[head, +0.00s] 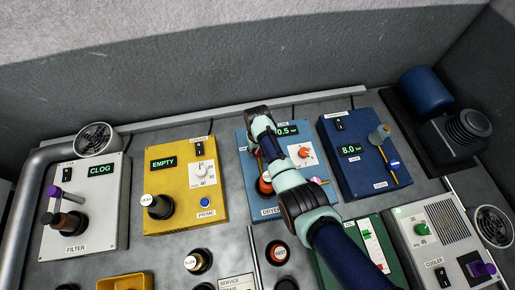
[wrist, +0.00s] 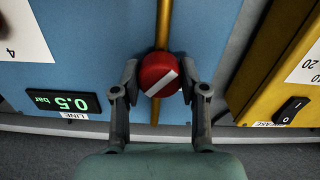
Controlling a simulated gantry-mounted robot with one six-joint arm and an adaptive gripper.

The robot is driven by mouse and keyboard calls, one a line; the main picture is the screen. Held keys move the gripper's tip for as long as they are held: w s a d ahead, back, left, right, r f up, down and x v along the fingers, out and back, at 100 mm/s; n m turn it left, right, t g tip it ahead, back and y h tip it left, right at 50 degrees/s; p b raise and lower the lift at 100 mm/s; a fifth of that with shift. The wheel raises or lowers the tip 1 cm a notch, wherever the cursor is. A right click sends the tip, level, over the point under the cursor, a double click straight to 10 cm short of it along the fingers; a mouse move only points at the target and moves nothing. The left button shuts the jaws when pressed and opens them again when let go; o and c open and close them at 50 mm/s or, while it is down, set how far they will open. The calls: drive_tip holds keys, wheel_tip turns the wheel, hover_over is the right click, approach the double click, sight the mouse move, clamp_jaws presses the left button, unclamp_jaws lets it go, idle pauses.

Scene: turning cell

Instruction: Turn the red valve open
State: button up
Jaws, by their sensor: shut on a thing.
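The red valve (wrist: 158,72) is a round red knob with a white stripe, set on a brass pipe (wrist: 163,22) on the light blue panel (wrist: 90,45). The stripe lies diagonally across the line of the pipe in the wrist view. My gripper (wrist: 160,80) has one finger on each side of the knob and is shut on it. The panel's green display (wrist: 62,102) reads 0.5 bar, labelled LINE.
The yellow panel (head: 180,215) stands close on the left and the dark blue panel (head: 365,180) on the right. An orange knob (head: 303,153) is beside my arm. A green panel (head: 372,235) lies under my forearm. A wall (head: 180,90) rises behind.

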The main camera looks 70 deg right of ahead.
sight(257, 150)
drive_tip(key=n, duration=0.3)
drive_tip(key=shift+n+p, duration=0.35)
drive_tip(key=shift+n, duration=1.95)
drive_tip(key=o, duration=1.1)
drive_tip(key=shift+o, duration=0.2)
wheel_tip(257, 150, up, 12)
